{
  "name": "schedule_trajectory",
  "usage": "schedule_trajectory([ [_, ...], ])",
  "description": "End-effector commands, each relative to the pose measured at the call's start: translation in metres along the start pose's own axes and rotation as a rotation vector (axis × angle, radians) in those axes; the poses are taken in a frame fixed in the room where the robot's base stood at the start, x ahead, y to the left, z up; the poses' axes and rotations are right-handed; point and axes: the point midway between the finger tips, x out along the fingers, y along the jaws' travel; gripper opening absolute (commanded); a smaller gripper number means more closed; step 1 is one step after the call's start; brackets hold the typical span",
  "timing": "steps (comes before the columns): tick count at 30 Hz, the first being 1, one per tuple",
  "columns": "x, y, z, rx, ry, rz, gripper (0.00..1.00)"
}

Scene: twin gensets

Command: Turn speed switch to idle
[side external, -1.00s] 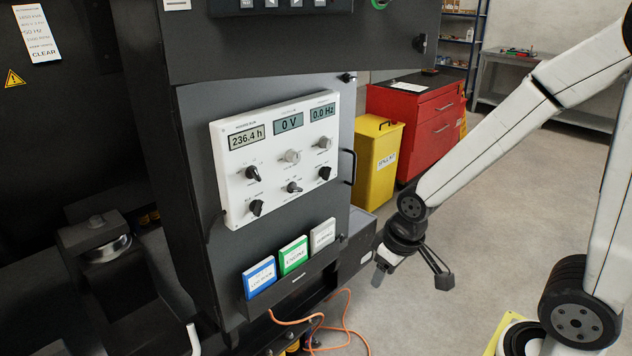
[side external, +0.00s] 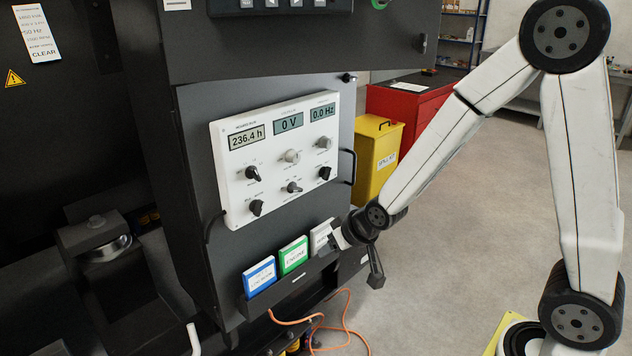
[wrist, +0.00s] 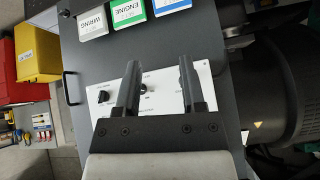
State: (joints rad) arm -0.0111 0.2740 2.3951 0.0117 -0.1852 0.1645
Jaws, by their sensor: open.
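A white control panel (side external: 232,188) with three displays and several knobs is on the dark genset cabinet. Knob labels are too small to read, so I cannot tell which is the speed switch. The lower row has a left black knob (side external: 256,208), a small middle switch (side external: 293,187) and a right black knob (side external: 324,173). My gripper (side external: 355,257) is open and empty, right of and below the panel, beside the binder rack. In the upside-down wrist view, the middle switch (wrist: 143,88) shows between my fingers (wrist: 158,64), near the left one. The right knob (wrist: 103,97) is left of them.
Blue (side external: 259,276), green (side external: 293,256) and white (side external: 321,237) binders stand in a rack below the panel. A black handle (side external: 352,166) sticks out at the cabinet's right edge. A yellow bin (side external: 374,160) and red cabinet (side external: 395,108) stand behind.

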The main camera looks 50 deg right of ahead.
Motion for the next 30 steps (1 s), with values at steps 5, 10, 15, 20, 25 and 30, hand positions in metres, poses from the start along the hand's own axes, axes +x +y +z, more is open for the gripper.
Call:
schedule_trajectory([
  [5,0.029,-0.007,-0.031,0.069,0.17,-0.036,0.51],
  [10,0.051,-0.013,-0.058,0.135,0.336,-0.081,0.51],
  [15,0.069,-0.018,-0.079,0.198,0.498,-0.137,0.51],
  [20,0.082,-0.022,-0.093,0.254,0.648,-0.199,0.51],
  [25,0.089,-0.025,-0.102,0.301,0.777,-0.261,0.51],
  [30,0.091,-0.026,-0.105,0.325,0.849,-0.298,0.51],
])
